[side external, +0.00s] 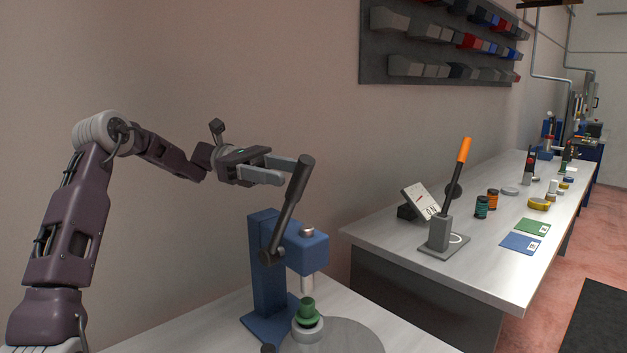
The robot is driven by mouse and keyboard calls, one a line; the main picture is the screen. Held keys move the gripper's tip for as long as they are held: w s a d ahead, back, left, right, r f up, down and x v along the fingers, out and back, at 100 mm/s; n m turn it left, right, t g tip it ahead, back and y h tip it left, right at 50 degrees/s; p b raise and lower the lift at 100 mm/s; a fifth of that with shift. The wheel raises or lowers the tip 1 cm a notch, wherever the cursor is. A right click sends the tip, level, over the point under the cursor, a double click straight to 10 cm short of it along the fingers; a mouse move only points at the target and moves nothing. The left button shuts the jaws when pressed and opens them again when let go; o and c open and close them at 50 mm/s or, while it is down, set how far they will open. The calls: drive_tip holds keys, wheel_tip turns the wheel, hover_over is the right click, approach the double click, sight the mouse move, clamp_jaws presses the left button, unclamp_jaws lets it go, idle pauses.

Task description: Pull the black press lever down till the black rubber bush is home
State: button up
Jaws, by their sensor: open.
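The black press lever (290,209) stands up from the side of the blue press (263,276), leaning slightly right, its thick grip at the top. My gripper (291,171) is open at the height of this grip, fingers pointing right. The fingertips are close to the grip; I cannot tell whether it lies between them or if they touch. The silver ram (307,283) is above a green stepped piece (307,309), which sits on a grey ring (308,331). I cannot make out the black rubber bush for certain.
A second bench (470,270) at right carries an orange-handled lever (460,165), a tilted sign (420,200), several spools, and green (532,227) and blue (521,244) cards. Bins (440,35) hang on the wall behind. A round grey plate (350,338) lies right of the ring.

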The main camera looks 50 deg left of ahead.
sight(308, 178)
drive_tip(key=d, duration=0.4)
drive_tip(key=w+d, duration=0.1)
drive_tip(key=d, duration=0.2)
drive_tip(key=shift+w+f, duration=0.1)
clamp_jaws()
idle(1.1)
